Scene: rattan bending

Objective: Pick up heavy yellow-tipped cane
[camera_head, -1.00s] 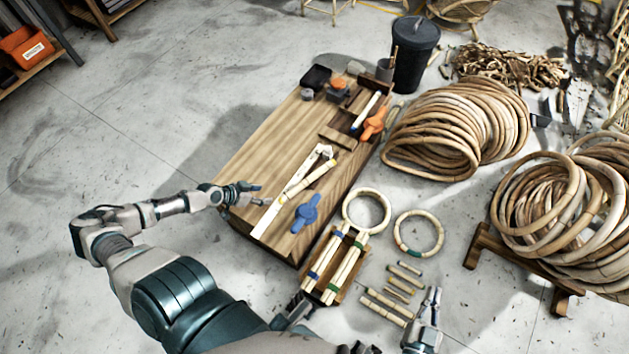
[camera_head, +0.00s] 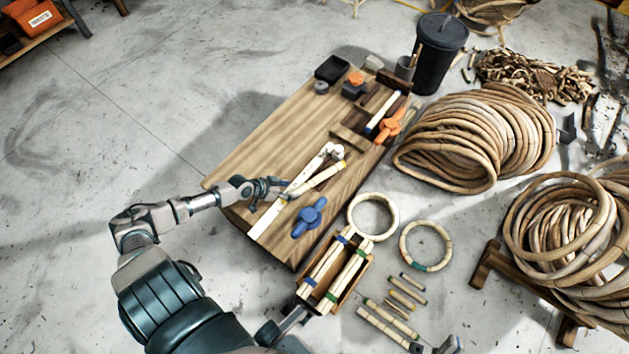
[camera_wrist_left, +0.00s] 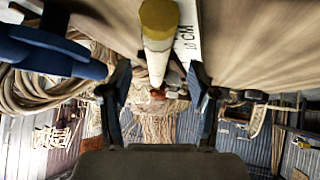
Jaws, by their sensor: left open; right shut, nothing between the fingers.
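The pale yellow-tipped cane (camera_head: 318,179) lies on the wooden workbench (camera_head: 262,130), slanting beside a white ruler (camera_head: 266,220). One yellow tip shows at its upper right end. In the left wrist view a yellow cane end (camera_wrist_left: 159,17) is close at top centre, with the ruler (camera_wrist_left: 187,40) just behind it. My left gripper (camera_head: 284,189) is open at the cane's lower left end; its fingers (camera_wrist_left: 160,85) stand apart on either side in the wrist view, with nothing gripped. My right gripper (camera_head: 446,346) is shut and empty at the bottom edge, partly cut off.
A blue clamp (camera_head: 309,217) sits close to the cane, and an orange one (camera_head: 389,127) farther back. A wooden holder (camera_head: 349,285) with banded canes stands at the bench's front. Rattan coils (camera_head: 480,140) and loose short canes (camera_head: 402,300) lie to the right. The bench's left part is clear.

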